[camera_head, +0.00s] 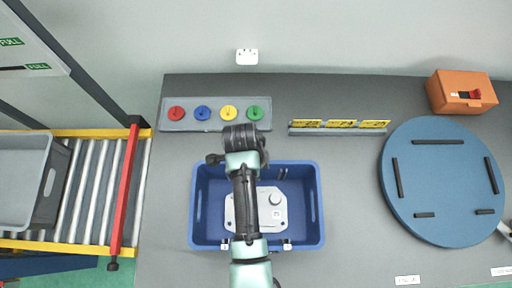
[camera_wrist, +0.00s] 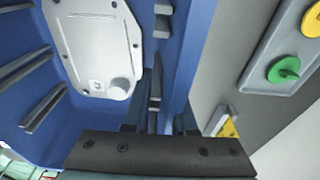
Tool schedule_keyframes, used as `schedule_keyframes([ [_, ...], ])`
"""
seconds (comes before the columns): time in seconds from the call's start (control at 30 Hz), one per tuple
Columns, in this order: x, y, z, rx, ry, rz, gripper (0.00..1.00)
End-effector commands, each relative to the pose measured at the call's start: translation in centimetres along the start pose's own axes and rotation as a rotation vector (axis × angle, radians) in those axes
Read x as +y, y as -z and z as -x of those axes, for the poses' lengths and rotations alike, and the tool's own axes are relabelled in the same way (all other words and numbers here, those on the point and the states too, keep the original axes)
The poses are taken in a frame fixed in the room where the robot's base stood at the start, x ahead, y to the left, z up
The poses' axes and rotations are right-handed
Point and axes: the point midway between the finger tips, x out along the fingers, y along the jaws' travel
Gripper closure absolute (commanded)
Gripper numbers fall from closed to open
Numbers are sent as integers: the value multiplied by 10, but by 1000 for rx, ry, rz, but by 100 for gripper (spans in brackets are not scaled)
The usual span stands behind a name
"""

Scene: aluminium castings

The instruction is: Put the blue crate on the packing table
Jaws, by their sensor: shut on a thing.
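The blue crate (camera_head: 312,240) is at the middle of the grey table (camera_head: 356,220), upright, with a pale casting (camera_head: 273,213) inside it. My arm reaches over the crate and hides part of both. My gripper (camera_head: 258,160) is at the crate's far wall, shut on its rim. In the wrist view the crate (camera_wrist: 35,60) fills the left side, and my gripper (camera_wrist: 158,120) has its fingers at the crate's wall. I cannot tell whether the crate rests on the table or is slightly raised. No label marks the packing table.
A tray with coloured knobs (camera_head: 240,115) lies behind the crate. A yellow-labelled rail (camera_head: 340,132), a blue round turntable (camera_head: 440,180) and an orange box (camera_head: 450,100) are to the right. At left, a red bar (camera_head: 124,190) crosses the roller conveyor (camera_head: 95,190) holding a grey crate (camera_head: 48,185).

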Motion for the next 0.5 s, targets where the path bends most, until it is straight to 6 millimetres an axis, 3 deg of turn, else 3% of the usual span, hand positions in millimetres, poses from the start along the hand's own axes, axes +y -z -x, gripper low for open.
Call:
schedule_keyframes([
  [0.13,-1,0,-2,1,1,0,100],
  [0.17,0,0,-3,0,0,0,72],
  [0.3,0,0,-2,0,0,0,46],
  [0.5,0,0,-2,0,0,0,45],
])
